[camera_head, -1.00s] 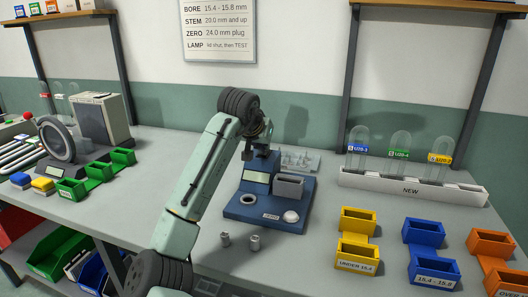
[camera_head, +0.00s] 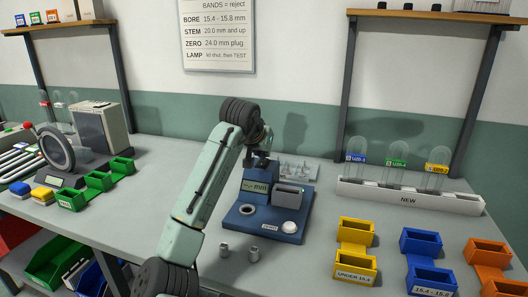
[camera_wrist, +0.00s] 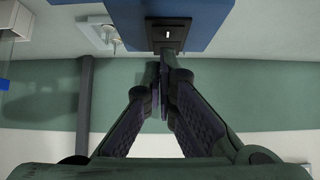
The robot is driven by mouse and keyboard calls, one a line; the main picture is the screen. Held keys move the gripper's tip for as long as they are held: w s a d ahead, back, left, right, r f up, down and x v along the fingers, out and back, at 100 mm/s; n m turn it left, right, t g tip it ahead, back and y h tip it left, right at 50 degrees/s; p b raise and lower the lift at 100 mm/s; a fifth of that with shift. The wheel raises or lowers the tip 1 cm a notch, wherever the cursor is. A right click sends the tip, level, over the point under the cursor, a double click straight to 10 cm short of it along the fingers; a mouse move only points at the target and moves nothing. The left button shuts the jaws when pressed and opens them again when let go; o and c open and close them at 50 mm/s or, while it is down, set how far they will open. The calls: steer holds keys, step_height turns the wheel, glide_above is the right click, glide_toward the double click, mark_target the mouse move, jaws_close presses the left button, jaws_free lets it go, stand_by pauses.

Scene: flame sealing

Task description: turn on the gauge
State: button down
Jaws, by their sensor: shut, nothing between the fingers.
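The gauge (camera_head: 240,216) is a blue device on the bench in the head view. Its screen (camera_head: 256,187) is lit and shows dashes and "mm". My gripper (camera_head: 262,154) is behind the gauge's upright part, and its fingertips are mostly hidden there. In the wrist view my gripper (camera_wrist: 164,68) is shut and empty. Its fingertips are at the lower edge of a black switch panel (camera_wrist: 168,22) on the blue gauge body. A small white mark shows on the panel. I cannot tell whether the fingers touch it.
Two small metal pieces (camera_head: 225,251) stand in front of the gauge. A clear rack (camera_head: 300,168) is behind it. A white "NEW" tray (camera_head: 408,200) with glass tubes is at the right, behind yellow, blue and orange bins. Green bins (camera_head: 97,181) are at the left.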

mark_target(263, 165)
steer(key=shift+r+p, duration=0.45)
steer(key=shift+p, duration=0.05)
steer(key=r, duration=0.1)
steer(key=s+r, duration=0.1)
steer(key=r, duration=0.1)
steer(key=shift+s+a+r, duration=0.15)
steer(key=shift+a+r, duration=0.05)
steer(key=shift+r, duration=0.1)
steer(key=b+v, duration=0.2)
steer(key=v, duration=0.7)
steer(key=shift+s+f, duration=0.25)
steer(key=shift+f, duration=0.05)
steer(key=shift+a, duration=0.15)
